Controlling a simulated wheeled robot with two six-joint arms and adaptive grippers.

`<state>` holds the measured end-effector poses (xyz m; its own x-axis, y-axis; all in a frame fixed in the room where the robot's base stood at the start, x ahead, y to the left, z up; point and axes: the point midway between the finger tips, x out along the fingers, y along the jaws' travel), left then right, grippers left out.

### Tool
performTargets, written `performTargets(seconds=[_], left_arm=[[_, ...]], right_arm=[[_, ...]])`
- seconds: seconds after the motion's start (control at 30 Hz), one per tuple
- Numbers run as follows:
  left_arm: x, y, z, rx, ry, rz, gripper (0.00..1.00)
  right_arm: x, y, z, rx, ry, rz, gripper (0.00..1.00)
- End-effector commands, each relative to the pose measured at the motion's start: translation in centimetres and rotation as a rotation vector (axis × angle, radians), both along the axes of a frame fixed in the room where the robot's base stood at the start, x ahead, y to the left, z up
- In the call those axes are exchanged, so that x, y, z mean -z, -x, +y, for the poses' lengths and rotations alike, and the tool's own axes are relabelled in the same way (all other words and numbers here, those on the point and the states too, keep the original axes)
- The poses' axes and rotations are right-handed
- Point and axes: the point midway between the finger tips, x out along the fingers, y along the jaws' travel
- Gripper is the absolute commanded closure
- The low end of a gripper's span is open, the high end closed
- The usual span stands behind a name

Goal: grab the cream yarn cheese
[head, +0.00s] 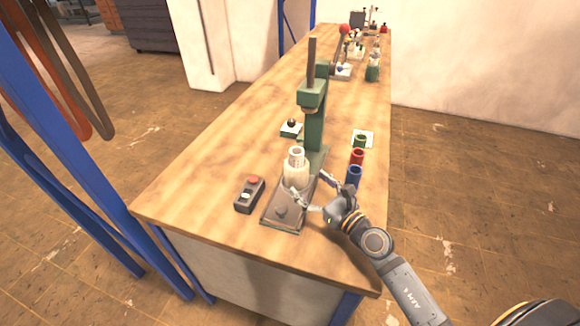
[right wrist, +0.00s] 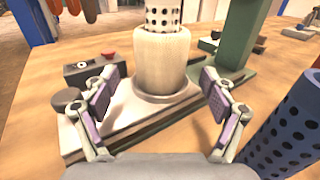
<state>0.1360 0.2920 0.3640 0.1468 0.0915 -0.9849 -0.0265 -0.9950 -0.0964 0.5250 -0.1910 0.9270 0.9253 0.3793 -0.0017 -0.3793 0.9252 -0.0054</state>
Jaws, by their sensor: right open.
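The cream yarn cheese (head: 296,172) stands upright on the grey base plate of a green press, with a pale perforated tube (head: 296,153) showing at its top. It also shows in the right wrist view (right wrist: 160,62), ahead of my gripper and between the lines of its two fingers. My right gripper (head: 314,192) is open and empty, just to the right and front of the cheese. In the right wrist view its fingertips (right wrist: 160,92) are spread on either side of the cheese's lower part, with no clear contact. My left gripper is not in view.
The green press column (head: 314,130) rises right behind the cheese. A control box (head: 249,194) with a red button sits to the left. A blue perforated tube (head: 354,177) and a red one (head: 357,158) stand close on the right.

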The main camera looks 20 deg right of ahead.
Motion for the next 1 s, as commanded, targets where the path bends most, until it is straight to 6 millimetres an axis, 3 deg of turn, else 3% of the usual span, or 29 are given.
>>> performTargets(seconds=[0.1,0.2,0.3,0.53,0.73,1.0], left_arm=[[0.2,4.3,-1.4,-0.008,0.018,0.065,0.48],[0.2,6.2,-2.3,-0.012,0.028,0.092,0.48],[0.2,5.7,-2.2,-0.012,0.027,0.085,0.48],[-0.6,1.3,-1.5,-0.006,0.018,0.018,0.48],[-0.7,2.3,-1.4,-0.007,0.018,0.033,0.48],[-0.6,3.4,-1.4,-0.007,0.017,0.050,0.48]], right_arm=[[-0.4,-2.1,0.8,0.003,-0.010,-0.004,0.16],[-0.3,-3.6,1.4,0.003,-0.008,-0.003,0.16],[-0.3,-4.4,1.7,0.002,-0.007,-0.002,0.16],[-0.6,-5.7,2.2,0.001,-0.010,-0.003,0.16],[-0.7,-8.8,3.3,0.001,-0.009,-0.002,0.16],[-0.6,-9.4,3.5,0.001,-0.007,-0.001,0.16]])
